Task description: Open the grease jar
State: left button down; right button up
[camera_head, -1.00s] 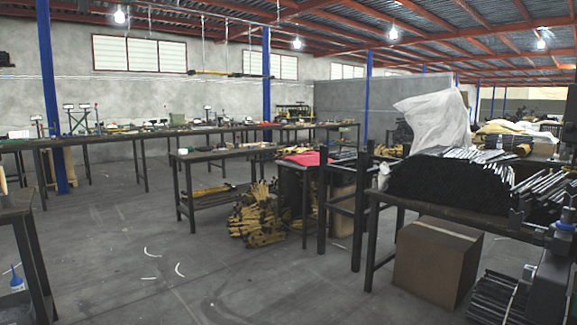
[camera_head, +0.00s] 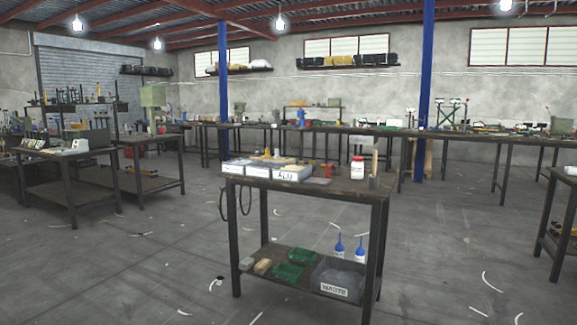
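A small white jar with a red lid (camera_head: 357,168) stands upright on the top of a dark work table (camera_head: 340,188) in the middle of the view. It looks like the grease jar, with its lid on, though its label is too small to read. Neither of my grippers shows in the head view.
On the table stand white bins (camera_head: 262,170), one marked ALU, and a dark cup (camera_head: 373,182). Its lower shelf holds a grey WASTE bin (camera_head: 338,279), green trays (camera_head: 288,271) and blue-capped bottles (camera_head: 360,249). Floor in front is mostly clear, with scattered pale strips.

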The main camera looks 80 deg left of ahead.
aim_at(357, 167)
jog(key=j+u, duration=0.25)
jog(key=u, duration=0.25)
jog(key=i+j+u, duration=0.15)
jog(key=u, duration=0.3)
jog(key=i+j+u, duration=0.15)
jog(key=u, duration=0.35)
jog(key=i+j+u, duration=0.1)
jog(key=u, duration=0.35)
jog(key=i+u, duration=0.2)
jog(key=u, duration=0.3)
jog(key=i+j, duration=0.35)
jog(key=j, duration=0.15)
jog(key=i+j, duration=0.3)
jog(key=j, duration=0.15)
